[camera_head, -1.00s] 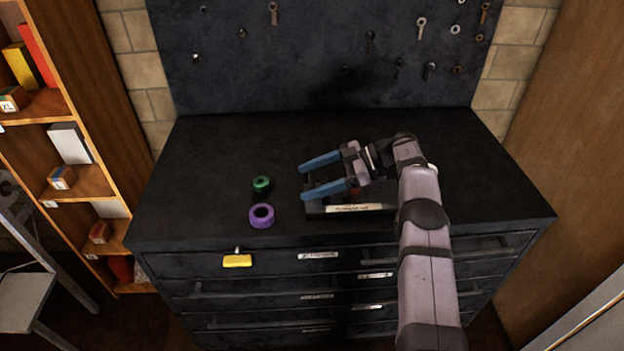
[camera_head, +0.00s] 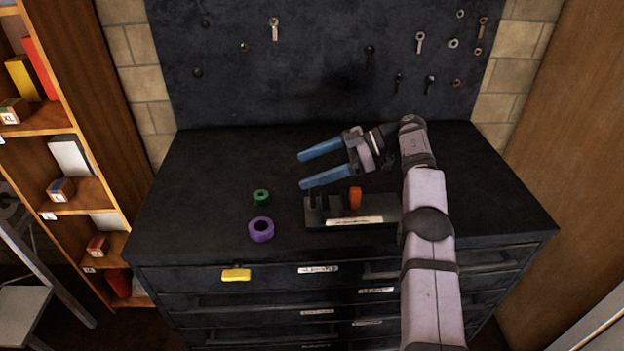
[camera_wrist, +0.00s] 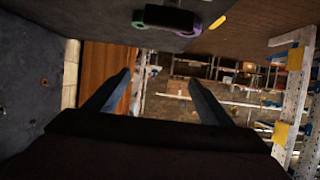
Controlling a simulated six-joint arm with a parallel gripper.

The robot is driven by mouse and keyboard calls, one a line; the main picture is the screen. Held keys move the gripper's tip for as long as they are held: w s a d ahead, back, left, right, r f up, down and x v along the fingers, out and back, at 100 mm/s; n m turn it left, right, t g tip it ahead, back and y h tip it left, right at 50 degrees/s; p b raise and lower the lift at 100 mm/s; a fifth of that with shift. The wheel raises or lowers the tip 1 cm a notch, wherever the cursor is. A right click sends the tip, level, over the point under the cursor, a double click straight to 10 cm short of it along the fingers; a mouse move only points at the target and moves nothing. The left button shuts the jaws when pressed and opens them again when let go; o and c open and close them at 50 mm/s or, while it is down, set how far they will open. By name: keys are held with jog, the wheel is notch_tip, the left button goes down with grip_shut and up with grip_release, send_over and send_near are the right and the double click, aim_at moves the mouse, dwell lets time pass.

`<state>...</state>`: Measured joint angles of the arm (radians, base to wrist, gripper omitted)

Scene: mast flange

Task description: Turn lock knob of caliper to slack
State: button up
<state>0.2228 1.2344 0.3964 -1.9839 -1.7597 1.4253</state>
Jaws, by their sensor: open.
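A black caliper-like device (camera_head: 382,207) lies on the dark cabinet top, with a white label on its front and upright dark prongs at its left end. An orange knob (camera_head: 355,197) stands upright on it near the middle. I cannot tell from its look whether it is locked or slack. My gripper (camera_head: 301,170) is open and empty, behind and above the device and apart from the knob, its blue fingers pointing left. In the wrist view my open fingers (camera_wrist: 158,77) have nothing between them; a dark block (camera_wrist: 170,18) shows at the top, and the knob is not visible there.
A green ring (camera_head: 261,197) and a purple ring (camera_head: 261,230) lie left of the device. A yellow tag (camera_head: 236,274) hangs at the cabinet front. A dark pegboard (camera_head: 320,60) with small hanging parts rises behind.

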jog(key=shift+r, duration=0.8)
